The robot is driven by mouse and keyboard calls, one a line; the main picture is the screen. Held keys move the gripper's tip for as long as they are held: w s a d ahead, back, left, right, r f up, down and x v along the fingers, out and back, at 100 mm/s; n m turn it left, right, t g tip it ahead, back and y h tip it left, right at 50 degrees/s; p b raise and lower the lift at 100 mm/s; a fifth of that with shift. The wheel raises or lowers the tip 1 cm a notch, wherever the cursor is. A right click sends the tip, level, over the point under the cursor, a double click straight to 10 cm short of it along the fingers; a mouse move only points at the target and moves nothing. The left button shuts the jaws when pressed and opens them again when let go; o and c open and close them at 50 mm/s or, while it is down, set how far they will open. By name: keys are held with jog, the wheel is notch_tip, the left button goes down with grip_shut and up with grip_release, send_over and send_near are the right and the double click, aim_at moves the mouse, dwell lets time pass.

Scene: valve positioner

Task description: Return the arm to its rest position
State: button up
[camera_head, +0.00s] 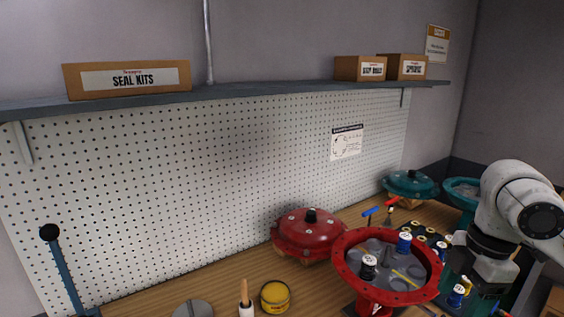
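My white and dark grey arm (518,205) stands at the right edge, bent, with its lower part reaching down over the right end of the bench. I cannot make out the gripper's fingers there, or whether they hold anything.
A red domed cover (309,234) sits behind the housing, and a teal cover (410,185) farther back. A yellow tin (274,296) and a wooden-handled brush (245,300) stand at the front. Blue canisters (456,296) crowd near my arm. A shelf (250,90) holds boxes above the pegboard.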

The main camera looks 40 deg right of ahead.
jog(key=w+a+r+m+t+y, duration=0.1)
jog(key=w+a+t, duration=0.2)
jog(key=w+a, duration=0.35)
jog(key=w+a+r+t+y, duration=0.1)
jog(key=w+a+t, duration=0.15)
jog(key=w, duration=0.65)
jog(key=w+a+f+m+t+y, duration=0.1)
jog(key=w+a+f+m+t, duration=0.1)
jog(key=w+a+f+m, duration=0.45)
jog(key=s+a+f+g, duration=0.2)
jog(key=s+a+f, duration=0.3)
jog(key=a+f, duration=0.3)
jog(key=s+f+m+g, duration=0.1)
jog(key=s+f, duration=0.3)
jog(key=s+f+m+g+h, duration=0.1)
jog(key=s+f, duration=0.4)
jog(key=s+f+m+g+h, duration=0.1)
jog(key=s+f, duration=0.3)
jog(key=shift+s+a+f+g, duration=0.25)
jog(key=shift+s+a+f, duration=0.05)
jog(key=shift+a, duration=0.1)
jog(key=s+d+f+g+h, duration=0.1)
jog(key=s+d+f+h, duration=0.1)
jog(key=s, duration=0.5)
jog(key=shift+d+f+m+g, duration=0.4)
jog(key=shift+d+f, duration=0.1)
jog(key=shift+d, duration=0.15)
jog(key=shift+s, duration=0.1)
